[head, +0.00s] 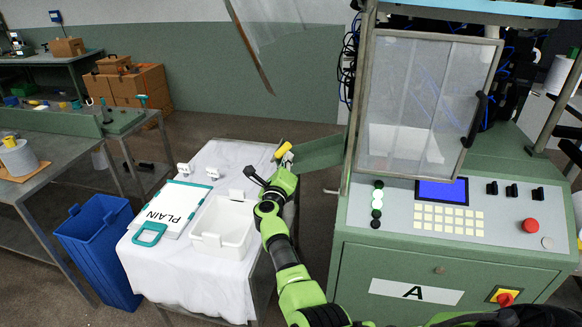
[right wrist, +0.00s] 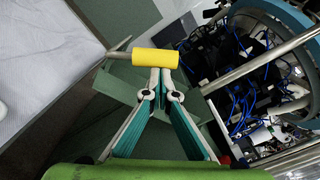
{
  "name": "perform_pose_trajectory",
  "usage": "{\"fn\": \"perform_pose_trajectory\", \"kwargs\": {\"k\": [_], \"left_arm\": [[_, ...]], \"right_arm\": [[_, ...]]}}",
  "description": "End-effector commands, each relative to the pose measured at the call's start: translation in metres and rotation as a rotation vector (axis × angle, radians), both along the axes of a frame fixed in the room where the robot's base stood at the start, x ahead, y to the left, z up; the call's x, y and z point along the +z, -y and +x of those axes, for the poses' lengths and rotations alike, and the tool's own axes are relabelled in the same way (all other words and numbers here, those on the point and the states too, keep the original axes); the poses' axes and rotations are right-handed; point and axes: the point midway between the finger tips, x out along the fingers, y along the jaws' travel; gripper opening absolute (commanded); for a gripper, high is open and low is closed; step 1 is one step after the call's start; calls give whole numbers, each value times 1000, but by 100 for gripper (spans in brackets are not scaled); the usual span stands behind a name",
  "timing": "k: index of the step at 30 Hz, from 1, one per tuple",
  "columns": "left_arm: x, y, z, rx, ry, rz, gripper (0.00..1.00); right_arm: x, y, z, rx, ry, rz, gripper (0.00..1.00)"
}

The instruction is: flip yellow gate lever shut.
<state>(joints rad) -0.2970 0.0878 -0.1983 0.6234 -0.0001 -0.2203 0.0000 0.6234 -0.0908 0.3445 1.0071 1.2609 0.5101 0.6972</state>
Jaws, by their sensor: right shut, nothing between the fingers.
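The yellow gate lever grip (head: 282,149) is at the left end of the green chute (head: 320,152) on the machine's left side. In the right wrist view the yellow grip (right wrist: 156,62) is a short cylinder on a thin metal rod, lying nearly level across the picture. My right gripper (head: 287,160) is at the lever, its fingers mostly hidden by my own wrist. In the right wrist view the right gripper (right wrist: 160,78) is shut and empty, its tips at the lower edge of the grip; I cannot tell whether they touch. My left gripper is not in view.
The green knitting machine (head: 360,262) with a clear guard door (head: 412,95) stands right. Left of my arm is a white-covered table (head: 180,285) with a white bin (head: 222,238) and a PLAIN board (head: 172,207). A blue bin (head: 97,245) stands on the floor.

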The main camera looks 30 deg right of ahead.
Motion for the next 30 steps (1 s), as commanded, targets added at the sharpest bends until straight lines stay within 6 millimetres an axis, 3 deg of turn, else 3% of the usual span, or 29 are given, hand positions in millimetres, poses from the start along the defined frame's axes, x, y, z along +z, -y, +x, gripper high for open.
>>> {"fn": "perform_pose_trajectory", "kwargs": {"k": [6,30], "left_arm": [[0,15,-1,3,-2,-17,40],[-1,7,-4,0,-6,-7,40]], "right_arm": [[7,-5,6,3,3,2,0],[10,-7,8,4,4,2,0]]}}
